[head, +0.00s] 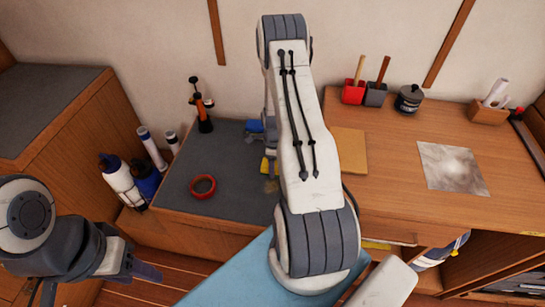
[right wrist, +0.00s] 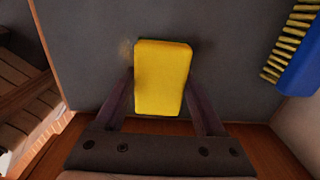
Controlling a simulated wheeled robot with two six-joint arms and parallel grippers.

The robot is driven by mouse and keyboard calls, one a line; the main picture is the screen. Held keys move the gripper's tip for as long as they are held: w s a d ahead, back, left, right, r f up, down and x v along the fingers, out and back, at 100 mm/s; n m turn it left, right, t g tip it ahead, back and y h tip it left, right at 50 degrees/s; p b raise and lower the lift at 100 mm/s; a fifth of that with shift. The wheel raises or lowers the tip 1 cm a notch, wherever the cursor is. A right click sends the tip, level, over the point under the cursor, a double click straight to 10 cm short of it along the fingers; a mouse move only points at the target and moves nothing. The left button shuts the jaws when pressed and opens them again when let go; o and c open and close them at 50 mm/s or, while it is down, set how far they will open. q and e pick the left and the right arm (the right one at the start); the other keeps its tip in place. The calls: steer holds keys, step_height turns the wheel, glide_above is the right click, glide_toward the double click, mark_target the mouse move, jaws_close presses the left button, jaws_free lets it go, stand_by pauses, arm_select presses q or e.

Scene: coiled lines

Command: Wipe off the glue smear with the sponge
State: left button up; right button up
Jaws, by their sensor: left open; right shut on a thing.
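The yellow sponge (right wrist: 161,80), with a green layer along its far edge, is between the two fingers of my right gripper (right wrist: 160,92), which is shut on it. It is over the dark grey top; whether it touches cannot be told. My left gripper (head: 146,272) is open and empty at lower left, away from both.
A blue brush (right wrist: 303,62) with yellow bristles lies right of the sponge in the wrist view. On the grey top (head: 235,190) are a red tape ring (head: 203,186) and an orange-black tool (head: 203,115). Bottles (head: 120,180) stand left. A wooden desk (head: 400,170) is right.

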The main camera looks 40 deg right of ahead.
steer(key=shift+r+p, duration=0.7)
steer(key=shift+r, duration=0.55)
